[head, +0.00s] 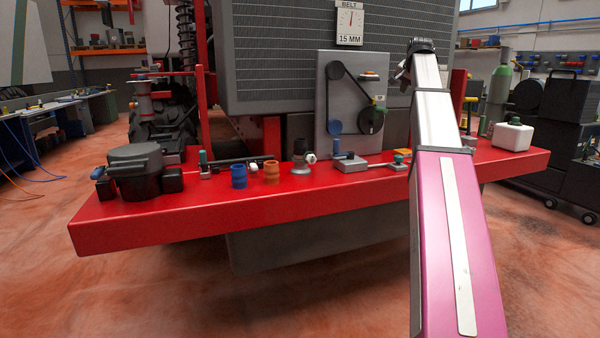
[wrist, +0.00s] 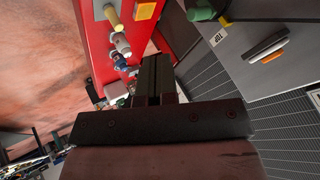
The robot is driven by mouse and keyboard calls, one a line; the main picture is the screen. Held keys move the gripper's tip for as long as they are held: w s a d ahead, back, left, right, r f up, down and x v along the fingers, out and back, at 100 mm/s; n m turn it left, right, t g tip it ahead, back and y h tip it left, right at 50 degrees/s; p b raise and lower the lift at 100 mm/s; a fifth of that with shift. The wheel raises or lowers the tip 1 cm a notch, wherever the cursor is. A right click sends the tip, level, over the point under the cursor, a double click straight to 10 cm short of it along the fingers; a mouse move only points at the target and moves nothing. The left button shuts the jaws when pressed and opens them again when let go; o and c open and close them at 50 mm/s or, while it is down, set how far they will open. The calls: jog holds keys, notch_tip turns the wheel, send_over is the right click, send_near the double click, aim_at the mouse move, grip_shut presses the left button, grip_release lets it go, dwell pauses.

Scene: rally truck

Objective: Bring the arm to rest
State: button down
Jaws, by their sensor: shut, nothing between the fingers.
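My arm rises from the lower right of the head view, pink then white, and ends in a dark wrist in front of the truck's grille. My gripper (wrist: 155,75) shows in the wrist view as two dark fingers side by side, shut and empty. It points over the red bumper shelf (wrist: 92,45), which also shows in the head view (head: 200,228). In the head view the fingers are small and mostly hidden at the arm's end.
A grey belt panel (head: 345,85) stands behind the shelf, beside my arm. Along the shelf are a dark housing (head: 135,172), a blue cup (head: 238,176), an orange cup (head: 271,172) and a white canister (head: 512,136). The floor in front is clear.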

jog(key=s+a+f+n+g, duration=0.1)
jog(key=s+a+f, duration=0.25)
jog(key=f, duration=0.95)
jog(key=s+a+f+n+g, duration=0.15)
jog(key=a+f, duration=0.25)
jog(key=f, duration=0.8)
jog(key=s+a+f+n+g, duration=0.1)
jog(key=s+a+f, duration=0.3)
jog(key=f, duration=0.9)
jog(key=s+a+f+n+g, duration=0.1)
jog(key=s+a+f, duration=0.2)
jog(key=s+f, duration=0.5)
jog(key=s+a+f+n+g, duration=0.2)
jog(key=s+a+f, duration=0.1)
jog(key=s+f, duration=0.6)
jog(key=s+a+f+n+g, duration=0.1)
jog(key=s+a+f+n, duration=0.1)
jog(key=s+f, duration=0.7)
notch_tip(320, 180, down, 2)
jog(key=shift+a+f, duration=0.1)
jog(key=shift+a, duration=0.65)
